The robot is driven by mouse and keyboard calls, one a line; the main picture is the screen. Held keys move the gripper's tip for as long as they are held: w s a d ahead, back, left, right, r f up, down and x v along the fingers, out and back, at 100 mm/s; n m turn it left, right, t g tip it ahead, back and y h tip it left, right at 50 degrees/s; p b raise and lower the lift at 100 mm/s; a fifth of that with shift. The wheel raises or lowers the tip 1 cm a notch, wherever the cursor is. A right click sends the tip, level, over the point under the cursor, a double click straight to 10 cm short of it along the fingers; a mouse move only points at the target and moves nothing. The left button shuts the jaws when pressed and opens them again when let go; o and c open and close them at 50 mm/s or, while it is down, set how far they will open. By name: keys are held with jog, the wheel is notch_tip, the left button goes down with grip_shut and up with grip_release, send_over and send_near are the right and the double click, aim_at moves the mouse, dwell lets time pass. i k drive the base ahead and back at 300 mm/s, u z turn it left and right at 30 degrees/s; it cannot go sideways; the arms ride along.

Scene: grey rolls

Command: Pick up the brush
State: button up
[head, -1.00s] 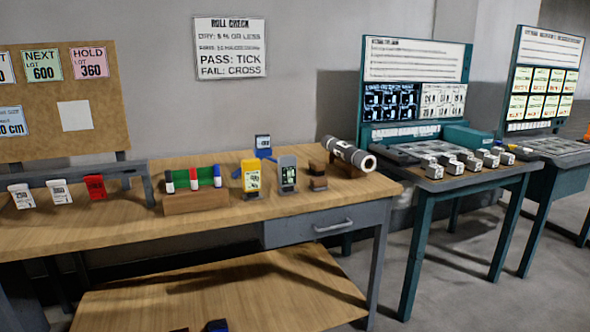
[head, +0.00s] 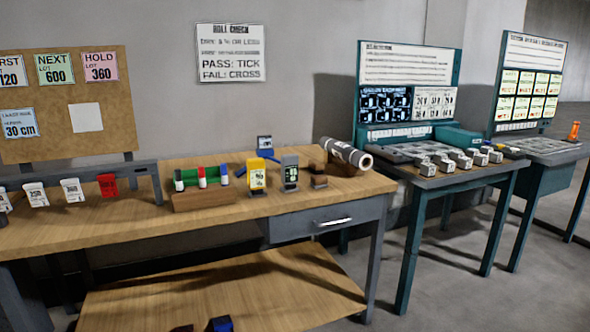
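A small brown and dark block-like item (head: 318,176) stands on the wooden workbench (head: 120,229), right of the grey meter. It may be the brush, but it is too small to tell for sure. It looks upright and nothing touches it from above. My gripper is not recognisable in the head view.
Left of it stand a grey meter (head: 289,172), a yellow device (head: 256,174) and a marker rack (head: 202,195). A grey roll (head: 346,153) lies right behind it. A dark and blue thing (head: 220,324), unclear, shows at the bottom edge. The bench's front strip is clear.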

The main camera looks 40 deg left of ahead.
aim_at(316, 167)
jog(key=u, duration=1.4)
jog(key=k, duration=0.9)
jog(key=i, duration=0.6)
jog(key=u, duration=0.05)
